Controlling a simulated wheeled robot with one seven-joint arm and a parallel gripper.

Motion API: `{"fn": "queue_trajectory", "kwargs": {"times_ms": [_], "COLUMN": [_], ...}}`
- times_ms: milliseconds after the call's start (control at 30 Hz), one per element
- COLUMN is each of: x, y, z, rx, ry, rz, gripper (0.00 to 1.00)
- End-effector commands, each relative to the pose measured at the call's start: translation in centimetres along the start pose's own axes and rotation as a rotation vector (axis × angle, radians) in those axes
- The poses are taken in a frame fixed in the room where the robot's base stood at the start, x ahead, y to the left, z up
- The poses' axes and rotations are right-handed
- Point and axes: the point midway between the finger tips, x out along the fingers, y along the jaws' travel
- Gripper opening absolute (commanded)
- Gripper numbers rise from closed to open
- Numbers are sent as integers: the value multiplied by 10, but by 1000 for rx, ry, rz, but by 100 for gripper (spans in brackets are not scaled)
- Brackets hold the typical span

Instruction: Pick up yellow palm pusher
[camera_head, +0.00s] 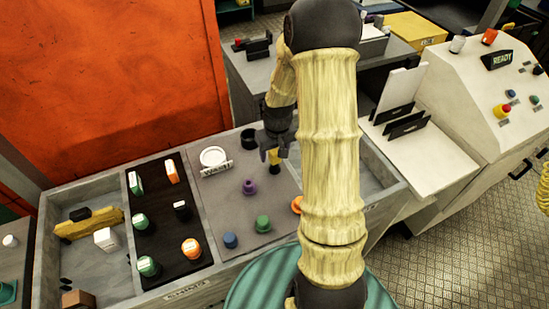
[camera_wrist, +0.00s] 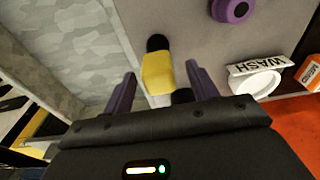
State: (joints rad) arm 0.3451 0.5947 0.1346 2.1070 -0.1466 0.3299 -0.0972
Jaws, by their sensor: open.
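A yellow block-shaped piece with black ends, which looks like the yellow palm pusher (camera_wrist: 157,73), stands on the grey panel in the wrist view. In the head view it shows small (camera_head: 274,162), partly hidden under my gripper. My gripper (camera_head: 272,152) is over the grey panel, behind my raised arm. In the wrist view its two purple fingers (camera_wrist: 161,72) are spread, one on each side of the yellow piece, with gaps visible. Nothing is held. Whether the fingers reach down to its height is hard to tell.
On the grey panel (camera_head: 223,188) stand a purple knob (camera_head: 249,187), a green knob (camera_head: 263,223), a blue knob (camera_head: 230,240) and a white dish (camera_head: 213,157) by a WASH label. A black tray (camera_head: 172,220) holds several pieces. A yellowish object (camera_head: 88,225) lies in the left bin.

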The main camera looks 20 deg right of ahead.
Motion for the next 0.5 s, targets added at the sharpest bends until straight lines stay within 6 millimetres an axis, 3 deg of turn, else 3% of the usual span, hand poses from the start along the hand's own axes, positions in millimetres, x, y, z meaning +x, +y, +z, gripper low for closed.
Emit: {"fn": "queue_trajectory", "kwargs": {"times_ms": [233, 500], "x": [26, 30], "y": [1, 1], "z": [0, 0], "rx": [-1, 0], "ry": [-2, 0], "rz": [-1, 0], "gripper": [58, 58]}}
